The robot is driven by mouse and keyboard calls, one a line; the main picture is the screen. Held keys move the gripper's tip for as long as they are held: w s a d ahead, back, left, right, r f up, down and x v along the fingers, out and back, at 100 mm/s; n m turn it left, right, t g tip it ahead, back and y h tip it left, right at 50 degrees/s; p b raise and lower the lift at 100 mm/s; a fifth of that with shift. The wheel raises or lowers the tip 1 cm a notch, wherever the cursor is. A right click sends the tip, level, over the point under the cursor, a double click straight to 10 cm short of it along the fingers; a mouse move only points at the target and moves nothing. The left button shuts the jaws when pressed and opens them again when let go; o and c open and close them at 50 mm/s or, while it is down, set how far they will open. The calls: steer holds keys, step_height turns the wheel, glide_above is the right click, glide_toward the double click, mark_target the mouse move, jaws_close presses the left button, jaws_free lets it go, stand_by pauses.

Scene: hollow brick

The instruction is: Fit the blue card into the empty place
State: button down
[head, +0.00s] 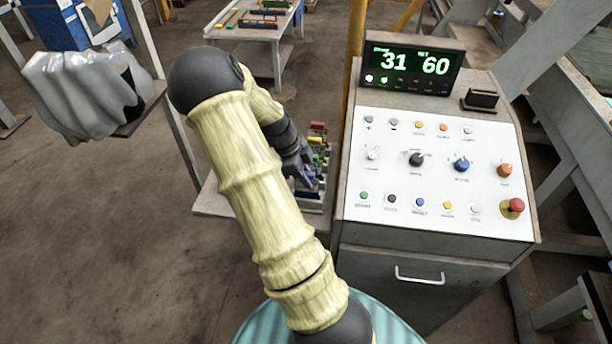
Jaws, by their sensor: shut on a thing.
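My gripper (303,176) is at the rack beside the console, small and partly hidden behind my arm. It is shut on the blue card (307,182), which shows only as a small blue-violet patch at the fingertips. The rack (313,206) stands on a low shelf, with several coloured cards in it, red, yellow and green (318,141) toward the far end. The empty place cannot be made out. I cannot tell whether the blue card is above the rack or partly in it.
A control console (430,175) with knobs, buttons and a display reading 31 60 stands close on the right of the rack. A yellow post (354,65) rises behind it. A table (255,30) with coloured pieces is farther back. Open floor (90,240) lies to the left.

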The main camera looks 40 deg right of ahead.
steer(key=shift+f, duration=0.15)
steer(key=c, duration=1.3)
jaws_free()
steer(key=b+v, duration=0.3)
steer(key=v, duration=1.4)
steer(key=shift+w+a, duration=0.1)
